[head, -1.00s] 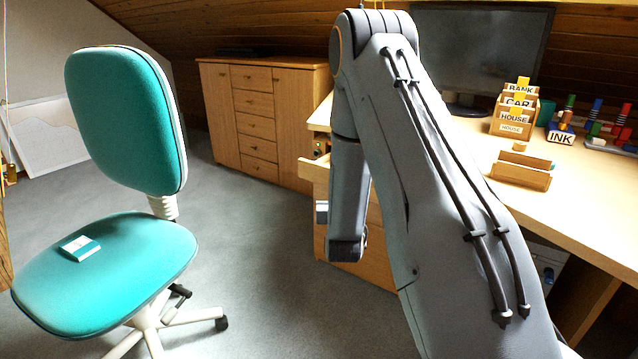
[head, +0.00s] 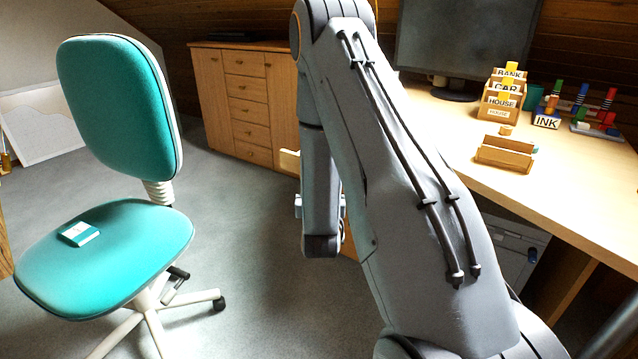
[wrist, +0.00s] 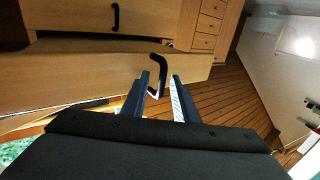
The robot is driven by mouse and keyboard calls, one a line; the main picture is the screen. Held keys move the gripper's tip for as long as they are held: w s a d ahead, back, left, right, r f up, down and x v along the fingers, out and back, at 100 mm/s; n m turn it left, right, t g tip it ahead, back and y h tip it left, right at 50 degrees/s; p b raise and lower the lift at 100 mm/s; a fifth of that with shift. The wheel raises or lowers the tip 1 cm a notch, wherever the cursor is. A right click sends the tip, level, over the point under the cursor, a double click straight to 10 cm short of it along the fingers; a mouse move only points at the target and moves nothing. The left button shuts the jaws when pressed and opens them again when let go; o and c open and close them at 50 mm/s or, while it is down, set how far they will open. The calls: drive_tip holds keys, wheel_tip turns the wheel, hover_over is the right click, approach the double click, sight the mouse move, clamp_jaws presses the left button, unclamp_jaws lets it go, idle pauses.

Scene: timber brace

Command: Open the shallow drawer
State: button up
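The shallow drawer (wrist: 110,75) is a light wooden front with a black bar handle (wrist: 158,61). In the wrist view it stands out from the unit, with a dark gap behind its edge. My gripper (wrist: 161,76) is at the handle. Its two fingers are apart, one on each side of the handle, with a gap visible. Contact cannot be told. In the head view my arm mostly hides the gripper.
Another wooden front with a black handle (wrist: 115,18) is beside the drawer in the wrist view. A teal chair (head: 105,255) stands left, with clear grey floor (head: 235,250) between. The desk (head: 570,190) at right holds a monitor (head: 465,45) and letter holder (head: 502,98). A cabinet (head: 245,100) stands behind.

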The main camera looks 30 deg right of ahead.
drive_tip(key=shift+a, duration=0.1)
drive_tip(key=p+v, duration=0.1)
drive_tip(key=v, duration=0.6)
drive_tip(key=shift+s+a, duration=0.15)
drive_tip(key=shift+s, duration=0.2)
drive_tip(key=shift+w, duration=0.1)
